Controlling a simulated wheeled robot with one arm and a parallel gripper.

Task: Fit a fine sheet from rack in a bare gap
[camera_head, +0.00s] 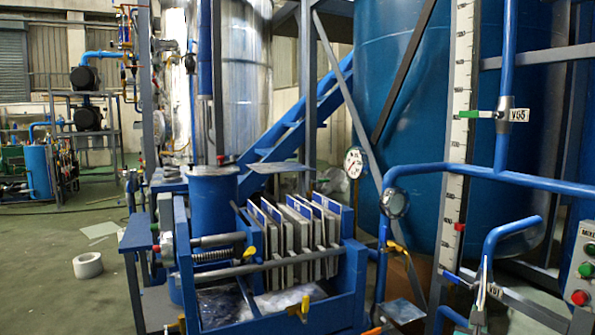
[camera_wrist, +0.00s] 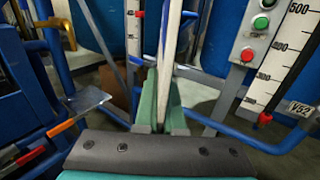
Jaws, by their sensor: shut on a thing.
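In the wrist view my gripper (camera_wrist: 160,100), with green fingers, is shut on a thin pale sheet (camera_wrist: 170,45). The sheet is seen nearly edge-on and rises upward from between the fingers; its lower part is hidden by them. In the head view neither my gripper nor the held sheet can be made out. A blue press frame (camera_head: 262,322) there holds several upright pale plates (camera_head: 284,238), some with blue top edges. Narrow gaps show between the plates; I cannot tell which is bare. I cannot pick out the rack for certain.
A control panel (camera_head: 582,265) and a marked scale (camera_head: 458,130) stand at the right. Blue pipes (camera_head: 500,178) and a gauge (camera_head: 355,162) stand right of the press. A grey flat plate (camera_head: 403,311) juts out there. A white roll (camera_head: 88,265) lies on open floor at left.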

